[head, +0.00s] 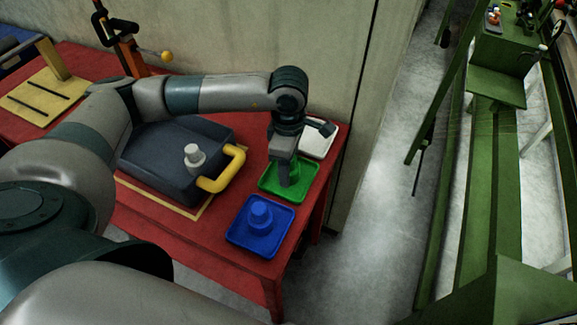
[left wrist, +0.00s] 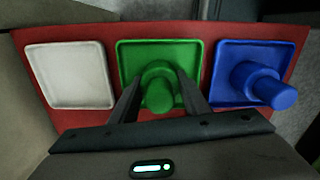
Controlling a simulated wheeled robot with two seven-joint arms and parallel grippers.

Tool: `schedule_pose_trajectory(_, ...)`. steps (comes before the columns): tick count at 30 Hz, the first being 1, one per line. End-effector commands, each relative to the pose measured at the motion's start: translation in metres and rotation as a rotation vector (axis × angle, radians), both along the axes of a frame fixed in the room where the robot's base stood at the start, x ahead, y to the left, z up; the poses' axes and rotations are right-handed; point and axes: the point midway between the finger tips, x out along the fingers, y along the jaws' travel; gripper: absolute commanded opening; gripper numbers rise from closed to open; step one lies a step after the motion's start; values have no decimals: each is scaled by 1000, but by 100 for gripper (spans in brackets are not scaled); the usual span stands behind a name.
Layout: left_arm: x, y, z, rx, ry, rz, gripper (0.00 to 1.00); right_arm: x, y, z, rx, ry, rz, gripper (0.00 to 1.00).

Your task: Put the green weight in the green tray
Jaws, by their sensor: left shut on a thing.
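The green weight (left wrist: 158,92) is a knobbed cylinder. It is over the green tray (left wrist: 187,52), within its rim; I cannot tell whether it touches the tray floor. My left gripper (left wrist: 158,98) is shut on its knob from above. In the head view the left gripper (head: 286,178) reaches down into the green tray (head: 269,185) and hides most of the weight. My right gripper is not in view.
A blue tray (head: 238,238) with a blue weight (head: 261,212) sits nearer me. A white tray (head: 316,148) lies beyond the green one.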

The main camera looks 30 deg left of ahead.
Motion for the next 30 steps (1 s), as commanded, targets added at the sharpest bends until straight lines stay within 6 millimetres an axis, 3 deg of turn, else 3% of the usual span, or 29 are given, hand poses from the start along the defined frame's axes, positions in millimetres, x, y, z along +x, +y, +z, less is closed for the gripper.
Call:
schedule_pose_trajectory(3,0,0,0,-1,-1,0,13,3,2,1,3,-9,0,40)
schedule_pose_trajectory(4,0,0,-1,0,0,0,45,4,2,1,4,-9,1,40)
schedule_pose_trajectory(6,0,0,0,0,0,0,61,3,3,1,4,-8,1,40)
schedule_pose_trajectory(23,0,0,3,0,0,0,61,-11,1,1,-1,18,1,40)
schedule_pose_trajectory(26,2,0,14,-1,-5,0,61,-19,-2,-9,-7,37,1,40)
schedule_pose_trajectory(30,1,0,37,-1,-5,-1,61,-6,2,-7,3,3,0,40)
